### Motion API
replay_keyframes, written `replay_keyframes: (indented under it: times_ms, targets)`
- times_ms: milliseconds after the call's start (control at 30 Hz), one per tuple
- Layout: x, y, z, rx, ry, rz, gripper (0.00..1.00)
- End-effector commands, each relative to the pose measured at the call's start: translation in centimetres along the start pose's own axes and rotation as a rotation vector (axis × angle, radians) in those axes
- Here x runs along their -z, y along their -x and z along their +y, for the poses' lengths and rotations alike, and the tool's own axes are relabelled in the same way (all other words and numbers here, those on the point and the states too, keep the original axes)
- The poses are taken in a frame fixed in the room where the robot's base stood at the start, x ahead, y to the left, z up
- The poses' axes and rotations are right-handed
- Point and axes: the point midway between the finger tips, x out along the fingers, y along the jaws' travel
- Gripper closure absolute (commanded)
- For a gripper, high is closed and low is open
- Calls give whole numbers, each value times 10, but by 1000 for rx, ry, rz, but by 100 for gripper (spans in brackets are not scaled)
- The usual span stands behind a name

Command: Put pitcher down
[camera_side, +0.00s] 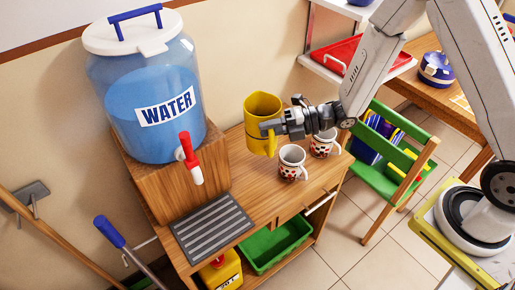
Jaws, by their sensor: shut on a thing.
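The yellow pitcher (262,108) is in the middle of the side view, roughly upright. My gripper (268,129) reaches in from the right and is shut on the pitcher, at its right side. The pitcher appears at or above the wooden counter (237,146); I cannot tell whether its base touches the wood. My gripper hides part of the pitcher's lower right side.
Two patterned mugs, one nearer (291,162) and one farther right (324,143), stand close to the pitcher. A blue water dispenser (150,95) with a red tap (187,150) stands left. A grey drip grate (212,226) lies at front. A green chair (385,160) stands right.

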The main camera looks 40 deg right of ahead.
Motion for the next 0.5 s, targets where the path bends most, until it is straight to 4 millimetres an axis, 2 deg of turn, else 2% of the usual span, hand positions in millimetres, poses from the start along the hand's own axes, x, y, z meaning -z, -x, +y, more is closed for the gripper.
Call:
replay_keyframes:
  times_ms: [167, 500]
  targets:
    - [-8, -10, -4, 0, 1, 1, 100]
    - [-38, -44, -18, 0, 1, 0, 100]
